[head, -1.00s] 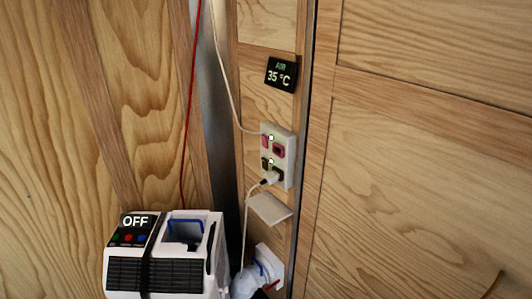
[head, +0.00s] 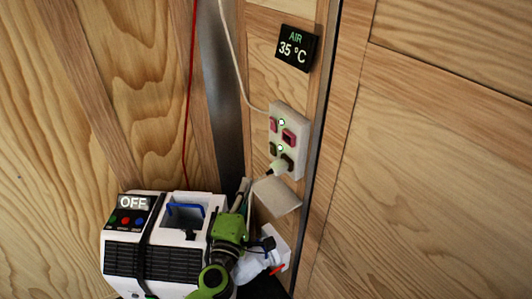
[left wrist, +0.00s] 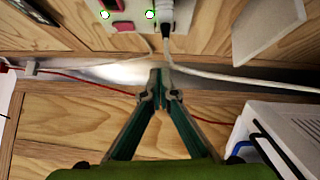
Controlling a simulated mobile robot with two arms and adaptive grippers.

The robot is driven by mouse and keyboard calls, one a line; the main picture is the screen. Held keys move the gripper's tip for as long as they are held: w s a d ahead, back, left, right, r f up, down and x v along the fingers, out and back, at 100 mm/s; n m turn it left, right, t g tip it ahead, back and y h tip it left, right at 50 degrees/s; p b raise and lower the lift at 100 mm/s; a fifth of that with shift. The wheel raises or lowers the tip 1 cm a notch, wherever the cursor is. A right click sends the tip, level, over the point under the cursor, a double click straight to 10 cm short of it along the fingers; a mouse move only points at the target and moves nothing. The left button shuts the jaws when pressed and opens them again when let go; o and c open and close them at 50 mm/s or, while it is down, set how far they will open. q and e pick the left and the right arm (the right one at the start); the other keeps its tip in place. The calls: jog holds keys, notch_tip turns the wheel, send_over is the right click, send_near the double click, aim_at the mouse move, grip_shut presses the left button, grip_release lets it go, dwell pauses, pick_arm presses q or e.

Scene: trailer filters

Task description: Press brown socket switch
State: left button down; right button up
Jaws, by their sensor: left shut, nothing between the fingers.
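The white socket panel (head: 298,118) is on the wooden wall, with a pink switch and pink socket above and a small dark brown switch (head: 273,148) at lower left. A white plug (head: 278,168) sits in the lower, brown socket. My left gripper (head: 244,184) is shut and empty, below and left of the panel, apart from it. In the left wrist view the closed fingertips (left wrist: 160,78) point up towards the panel (left wrist: 130,14), whose edge is cut off at the top. The brown switch is not clearly seen there. My right gripper is out of view.
A white air unit (head: 165,235) reading OFF stands below left, close to my left arm. A white shelf-like plate (head: 277,196) juts out below the panel. A white cable and red cord (head: 189,80) hang nearby. A display (head: 297,48) reads 35 °C.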

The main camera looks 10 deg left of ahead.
pick_arm(q)
send_near(272, 150)
jog(key=w+a, duration=0.3)
jog(key=a, duration=0.1)
jog(key=w+d, duration=0.1)
jog(key=w+r, duration=0.1)
jog(key=w+d, duration=0.1)
jog(key=w, duration=0.1)
jog(key=shift+d+r, duration=0.25)
jog(key=shift+d, duration=0.05)
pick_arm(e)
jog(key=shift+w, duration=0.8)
pick_arm(q)
jog(key=p, duration=0.3)
jog(key=shift+w+d+r+m+g, duration=0.15)
jog(key=shift+r+m+g, duration=0.05)
jog(key=shift+m+g, duration=0.1)
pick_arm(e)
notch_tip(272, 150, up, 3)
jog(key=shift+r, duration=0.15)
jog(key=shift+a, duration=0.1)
